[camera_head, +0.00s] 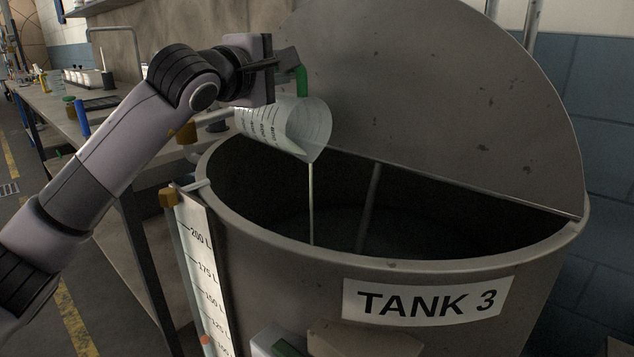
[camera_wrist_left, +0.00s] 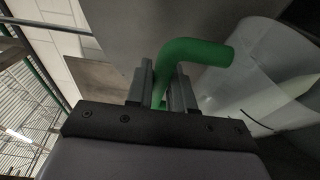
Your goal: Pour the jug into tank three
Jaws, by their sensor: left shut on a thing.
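A clear jug (camera_head: 287,127) with printed graduations and a green handle (camera_head: 302,80) is tipped over the open mouth of the tank labelled TANK 3 (camera_head: 250,232). A thin pale stream (camera_head: 311,200) falls from its lip into the tank. My left gripper (camera_head: 284,62) is shut on the green handle. In the left wrist view the handle (camera_wrist_left: 190,58) sits between the two fingers (camera_wrist_left: 162,90), with the jug body (camera_wrist_left: 260,75) to the right. Some pale liquid shows inside the jug. The tank's interior is dark. My right gripper is out of view.
The tank's large half lid (camera_head: 450,90) stands raised at the back. A level scale (camera_head: 199,265) is on the tank's left side. A workbench (camera_head: 45,100) with bottles and small containers runs along the left.

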